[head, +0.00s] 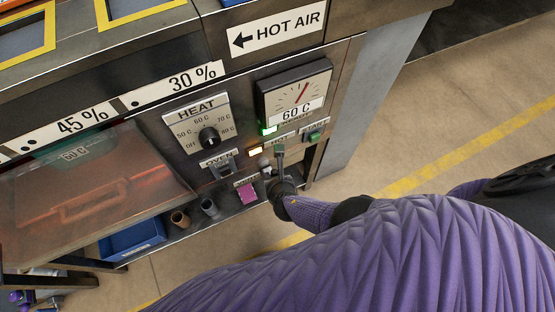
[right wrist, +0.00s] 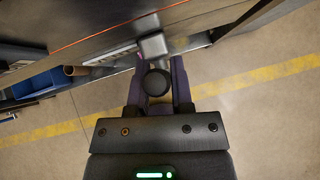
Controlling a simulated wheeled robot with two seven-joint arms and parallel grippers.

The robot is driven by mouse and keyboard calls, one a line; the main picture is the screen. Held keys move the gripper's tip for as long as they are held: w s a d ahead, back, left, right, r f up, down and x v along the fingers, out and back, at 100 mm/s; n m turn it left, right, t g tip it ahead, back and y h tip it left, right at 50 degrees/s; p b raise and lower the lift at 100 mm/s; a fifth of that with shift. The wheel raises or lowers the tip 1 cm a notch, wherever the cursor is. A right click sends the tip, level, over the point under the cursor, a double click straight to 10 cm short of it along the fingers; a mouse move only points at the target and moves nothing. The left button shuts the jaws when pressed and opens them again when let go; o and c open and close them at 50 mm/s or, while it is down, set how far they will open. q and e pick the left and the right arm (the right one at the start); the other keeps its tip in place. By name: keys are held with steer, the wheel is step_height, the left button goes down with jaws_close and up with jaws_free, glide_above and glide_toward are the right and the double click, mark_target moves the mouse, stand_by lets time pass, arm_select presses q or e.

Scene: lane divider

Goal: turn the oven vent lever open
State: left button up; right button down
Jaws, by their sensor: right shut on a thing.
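The oven vent lever has a grey block at its base (head: 280,150) on the front panel, below the dial marked 60 C. It also shows in the right wrist view as a grey block with a round black knob (right wrist: 157,82). My right gripper (head: 277,180) is at the panel's lower right, with its purple arm coming in from the right. In the right wrist view its two fingers (right wrist: 158,98) stand on either side of the knob and are shut on it. The gripper hides the lever's lower end in the head view. My left gripper does not show.
A HEAT knob (head: 209,138) and an OVEN switch (head: 222,168) sit left of the lever, with a green START button (head: 315,136) to the right. A shelf below holds small cups (head: 209,207) and a blue bin (head: 133,238). Open floor lies right.

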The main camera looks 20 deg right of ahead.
steer(key=shift+a, duration=0.2)
stand_by(0.4)
steer(key=c, duration=0.5)
jaws_free()
steer(key=shift+r, duration=0.1)
arm_select(q)
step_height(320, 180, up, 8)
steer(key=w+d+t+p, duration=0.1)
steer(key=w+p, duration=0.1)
steer(key=p, duration=0.6)
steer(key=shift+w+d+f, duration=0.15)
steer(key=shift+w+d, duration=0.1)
arm_select(e)
steer(key=v, duration=0.9)
steer(key=shift+s+a+r, duration=0.2)
steer(key=shift+s, duration=0.05)
